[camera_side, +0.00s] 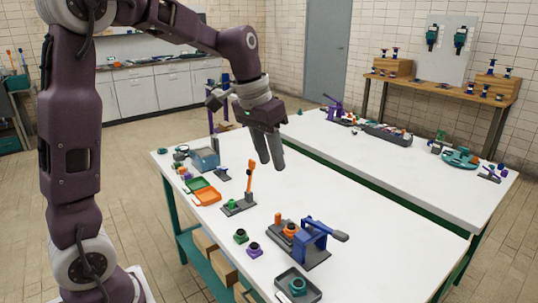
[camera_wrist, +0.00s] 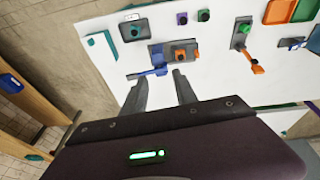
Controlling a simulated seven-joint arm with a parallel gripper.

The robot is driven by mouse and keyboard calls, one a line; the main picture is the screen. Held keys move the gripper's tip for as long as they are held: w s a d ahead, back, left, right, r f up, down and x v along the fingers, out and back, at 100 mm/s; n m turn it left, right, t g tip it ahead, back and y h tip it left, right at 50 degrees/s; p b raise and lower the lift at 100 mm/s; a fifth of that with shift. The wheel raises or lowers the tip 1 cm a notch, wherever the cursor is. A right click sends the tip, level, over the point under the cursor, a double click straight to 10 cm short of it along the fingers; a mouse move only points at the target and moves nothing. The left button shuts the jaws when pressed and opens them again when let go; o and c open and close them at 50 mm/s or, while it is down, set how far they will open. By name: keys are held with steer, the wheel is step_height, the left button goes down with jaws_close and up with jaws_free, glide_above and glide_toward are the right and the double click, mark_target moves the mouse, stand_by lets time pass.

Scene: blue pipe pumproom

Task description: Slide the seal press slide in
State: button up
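The seal press is a blue frame (camera_side: 313,236) on a dark grey base, with a grey-ended lever reaching right. It also shows in the wrist view as a blue body (camera_wrist: 158,56) beyond my fingertips. An orange part (camera_side: 290,230) sits on what looks like the press slide, on the left side of the blue frame; it shows in the wrist view too (camera_wrist: 180,54). The slide's own outline is too small to make out clearly. My gripper (camera_side: 271,164) is open and empty, high above the table and apart from the press. Its two fingers (camera_wrist: 159,79) stand apart in the wrist view.
An upright orange lever (camera_side: 250,178) on a grey base stands behind the press. Green (camera_side: 241,236) and purple (camera_side: 254,249) parts lie left of it, and a grey tray (camera_side: 284,283) lies in front. The white table (camera_side: 375,230) is clear to the right.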

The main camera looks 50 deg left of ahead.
steer(key=shift+s+d+r, duration=0.2)
steer(key=shift+s, duration=0.15)
steer(key=g, duration=0.3)
glide_above(278, 213)
steer(key=shift+m+y, duration=0.3)
steer(key=shift+m, duration=0.1)
step_height(278, 213, down, 24)
steer(key=shift+r, duration=0.1)
step_height(278, 213, down, 6)
steer(key=shift+s+r, duration=0.1)
steer(key=shift+f, duration=0.4)
